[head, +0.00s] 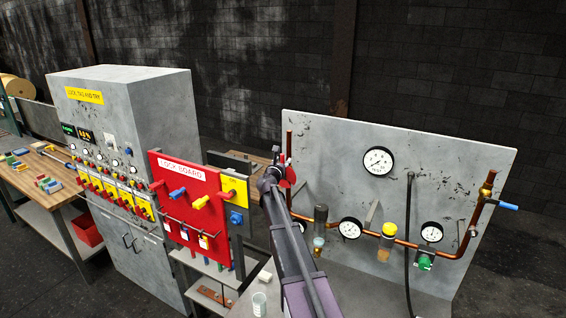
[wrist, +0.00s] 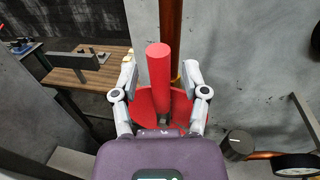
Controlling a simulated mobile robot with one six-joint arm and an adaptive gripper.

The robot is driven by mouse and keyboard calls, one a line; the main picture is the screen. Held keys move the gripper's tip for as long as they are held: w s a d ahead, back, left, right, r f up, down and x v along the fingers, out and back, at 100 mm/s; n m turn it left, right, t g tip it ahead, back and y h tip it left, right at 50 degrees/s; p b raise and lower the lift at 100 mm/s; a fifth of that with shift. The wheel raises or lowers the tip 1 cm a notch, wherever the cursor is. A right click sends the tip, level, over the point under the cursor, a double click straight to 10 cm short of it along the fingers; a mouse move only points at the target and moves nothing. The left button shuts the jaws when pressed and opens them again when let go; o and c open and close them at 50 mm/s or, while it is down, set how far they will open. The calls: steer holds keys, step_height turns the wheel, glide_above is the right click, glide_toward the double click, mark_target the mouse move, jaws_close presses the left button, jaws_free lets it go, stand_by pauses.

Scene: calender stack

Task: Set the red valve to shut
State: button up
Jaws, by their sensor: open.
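The red valve (head: 289,175) is on a copper pipe at the left edge of the grey gauge panel. In the wrist view it is a red disc with a thick red lever (wrist: 159,80) sticking up from it. My gripper (wrist: 159,74) is open, with one finger on each side of the lever and a visible gap on both sides. In the head view my gripper (head: 274,164) is beside the valve and partly covers it, so the lever's angle is hard to read there.
The grey panel (head: 330,135) carries several gauges, a black hose (head: 409,235) and a blue-handled valve (head: 507,206). A red lock board (head: 178,185) stands left of my arm, before a grey cabinet (head: 160,100). A wooden bench (wrist: 85,68) lies left in the wrist view.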

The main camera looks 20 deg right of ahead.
jaws_close()
steer(key=shift+a, duration=0.15)
stand_by(0.4)
